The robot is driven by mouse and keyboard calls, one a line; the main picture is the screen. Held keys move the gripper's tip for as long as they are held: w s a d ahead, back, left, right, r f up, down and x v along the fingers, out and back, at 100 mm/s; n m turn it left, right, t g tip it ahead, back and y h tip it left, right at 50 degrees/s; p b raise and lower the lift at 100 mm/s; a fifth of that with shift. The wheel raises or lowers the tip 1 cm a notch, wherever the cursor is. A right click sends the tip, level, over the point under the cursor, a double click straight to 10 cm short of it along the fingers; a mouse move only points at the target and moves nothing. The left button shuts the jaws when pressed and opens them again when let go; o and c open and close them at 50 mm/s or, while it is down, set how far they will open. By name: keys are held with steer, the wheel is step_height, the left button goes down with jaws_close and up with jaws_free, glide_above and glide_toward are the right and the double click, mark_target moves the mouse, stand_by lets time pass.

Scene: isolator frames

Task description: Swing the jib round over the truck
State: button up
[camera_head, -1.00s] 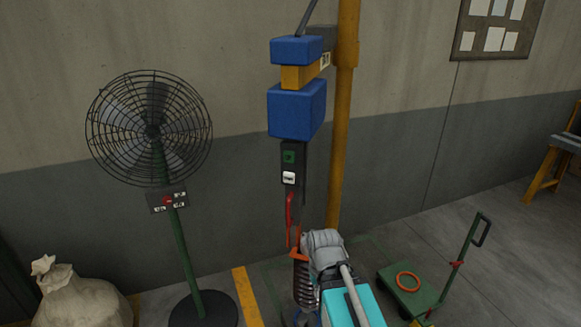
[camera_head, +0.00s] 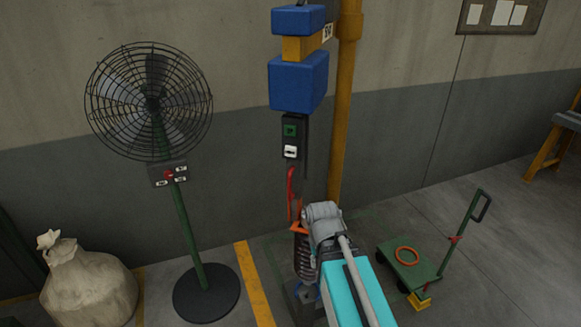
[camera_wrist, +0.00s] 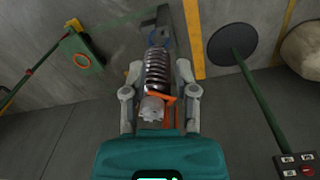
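The jib is a yellow post (camera_head: 346,110) with a short yellow arm (camera_head: 303,48) and blue padded blocks (camera_head: 298,82). A black control box (camera_head: 292,140) with a red curved piece (camera_head: 292,187) hangs below. An orange hook (camera_wrist: 168,101) is just above a dark coil spring unit (camera_wrist: 157,70); whether it is hooked in is unclear. My gripper (camera_wrist: 160,68) has its fingers either side of the spring, apparently with small gaps; it also shows in the head view (camera_head: 315,240). The truck (camera_head: 412,268), a green platform cart with an upright handle, stands to the right.
An orange ring (camera_head: 406,256) lies on the truck. A caged fan (camera_head: 150,110) on a round black base (camera_head: 207,294) and a tied sack (camera_head: 88,290) stand left. A yellow floor line (camera_head: 252,285) runs between fan and jib. Floor right of the truck is clear.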

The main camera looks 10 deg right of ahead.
steer(key=shift+o, duration=0.8)
steer(key=w+d+f+m+t+h+b, duration=0.1)
steer(key=w+f+m+h+b, duration=0.1)
steer(key=w, duration=0.5)
step_height(320, 180, down, 2)
steer(key=h+b, duration=0.1)
steer(key=b, duration=0.2)
steer(key=shift+d+f+t, duration=0.15)
steer(key=shift+d+t, duration=0.15)
steer(key=m+t+h+b, duration=0.5)
steer(key=t+h+b, duration=0.3)
steer(key=t+b, duration=0.6)
glide_toward(288, 186)
steer(key=s+a+r+g+b, duration=0.1)
steer(key=s+a+g+b, duration=0.1)
steer(key=shift+a+r, duration=0.1)
steer(key=shift+r, duration=0.1)
steer(key=x, duration=1.3)
steer(key=shift+w+d, duration=0.2)
steer(key=shift+w, duration=0.15)
jaws_close()
